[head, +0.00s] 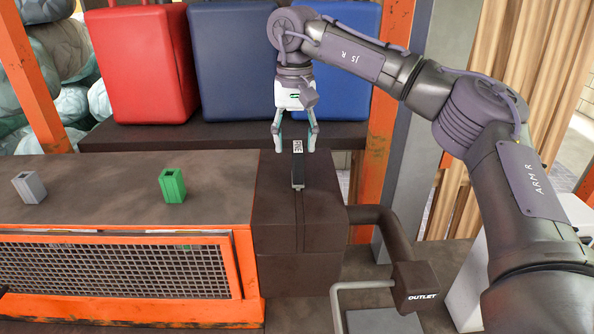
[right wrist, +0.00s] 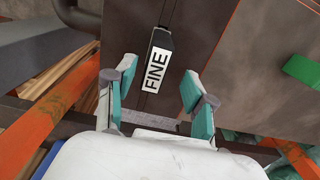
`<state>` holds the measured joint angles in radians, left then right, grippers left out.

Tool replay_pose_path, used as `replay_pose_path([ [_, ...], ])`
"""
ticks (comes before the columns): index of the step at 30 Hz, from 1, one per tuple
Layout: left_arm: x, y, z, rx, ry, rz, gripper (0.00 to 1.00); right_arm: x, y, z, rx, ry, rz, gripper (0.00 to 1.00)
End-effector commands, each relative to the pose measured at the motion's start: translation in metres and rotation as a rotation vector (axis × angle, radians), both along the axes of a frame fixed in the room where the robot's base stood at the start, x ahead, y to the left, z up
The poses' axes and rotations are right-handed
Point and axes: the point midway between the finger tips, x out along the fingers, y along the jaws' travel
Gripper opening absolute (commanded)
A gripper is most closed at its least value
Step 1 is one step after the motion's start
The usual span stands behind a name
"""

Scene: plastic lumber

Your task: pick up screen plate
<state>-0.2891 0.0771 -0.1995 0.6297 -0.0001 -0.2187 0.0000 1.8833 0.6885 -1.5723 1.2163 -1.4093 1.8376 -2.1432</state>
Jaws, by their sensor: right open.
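The screen plate (head: 298,171) is a narrow dark piece with a white label at one end. It stands in the slot on top of the brown box (head: 325,205). In the right wrist view the plate's label (right wrist: 157,70) reads FINE. My right gripper (head: 294,145) points down over the plate's labelled end with its fingers open. In the right wrist view the fingers (right wrist: 159,84) lie on either side of the label, with gaps on both sides. The plate's lower part is hidden in the box. My left gripper is not in view.
A green block (head: 173,185) and a grey block (head: 28,187) stand on the brown top to the left, above an orange-framed mesh (head: 120,268). Red (head: 141,62) and blue (head: 232,60) containers stand behind. A pipe marked OUTLET (head: 415,280) juts out at the right.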

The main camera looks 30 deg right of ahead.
Motion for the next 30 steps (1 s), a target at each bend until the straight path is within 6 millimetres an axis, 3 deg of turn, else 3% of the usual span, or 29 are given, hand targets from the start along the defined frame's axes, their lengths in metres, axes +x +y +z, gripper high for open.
replay_pose_path([
  [1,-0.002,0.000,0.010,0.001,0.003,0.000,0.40,-0.003,-0.003,-0.004,-0.001,0.005,-0.001,0.54],
  [7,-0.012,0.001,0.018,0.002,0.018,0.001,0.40,-0.005,-0.003,-0.031,-0.001,0.003,0.000,0.54],
  [15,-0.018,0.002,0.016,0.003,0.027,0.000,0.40,-0.004,-0.003,-0.036,0.001,0.000,-0.001,0.54],
  [25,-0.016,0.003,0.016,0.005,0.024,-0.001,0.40,-0.004,-0.002,-0.036,0.000,0.000,-0.001,0.01],
  [30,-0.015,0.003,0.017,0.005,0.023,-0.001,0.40,-0.004,-0.002,-0.035,0.000,-0.001,-0.001,0.00],
])
